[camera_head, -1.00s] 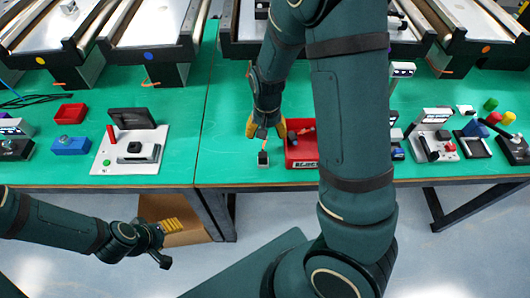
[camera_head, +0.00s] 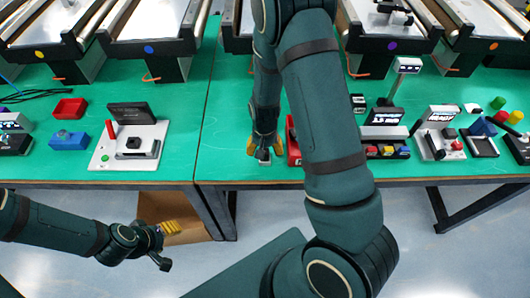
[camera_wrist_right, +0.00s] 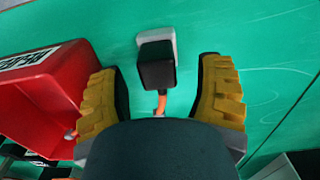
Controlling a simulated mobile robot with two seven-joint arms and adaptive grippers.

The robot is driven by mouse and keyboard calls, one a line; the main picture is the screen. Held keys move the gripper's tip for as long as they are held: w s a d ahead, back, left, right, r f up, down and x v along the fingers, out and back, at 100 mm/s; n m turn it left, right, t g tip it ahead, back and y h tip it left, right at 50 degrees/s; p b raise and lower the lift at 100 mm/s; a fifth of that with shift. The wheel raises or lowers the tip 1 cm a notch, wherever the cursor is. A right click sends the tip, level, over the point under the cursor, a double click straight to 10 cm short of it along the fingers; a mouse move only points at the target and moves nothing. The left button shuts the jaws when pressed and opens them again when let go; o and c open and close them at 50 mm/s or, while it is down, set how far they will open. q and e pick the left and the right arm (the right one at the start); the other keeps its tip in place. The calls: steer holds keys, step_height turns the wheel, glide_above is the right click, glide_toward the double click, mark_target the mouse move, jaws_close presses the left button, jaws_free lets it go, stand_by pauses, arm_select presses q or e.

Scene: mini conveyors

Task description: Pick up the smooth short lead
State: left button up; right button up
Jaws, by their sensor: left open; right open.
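A short orange lead (camera_wrist_right: 161,103) shows in the right wrist view, running from a black block (camera_wrist_right: 156,68) on a pale base (camera_wrist_right: 166,39). Part of the lead is hidden behind my gripper body. My right gripper (camera_head: 262,150) points down at the table's front edge, open, with its yellow-padded fingers on both sides of the block and lead. In the wrist view a gap shows between each finger and the block. My left gripper (camera_head: 167,245) is open and empty, low in front of the table.
A red bin (camera_head: 293,152) stands close beside my right gripper, mostly hidden by my arm; its wall (camera_wrist_right: 40,95) is near one finger. A device with a black screen (camera_head: 140,112) stands left. Small devices (camera_head: 384,135) stand right. Conveyors line the back. Green table (camera_head: 222,120) is clear left of my gripper.

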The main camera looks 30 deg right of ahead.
steer(key=shift+f, duration=0.65)
jaws_close()
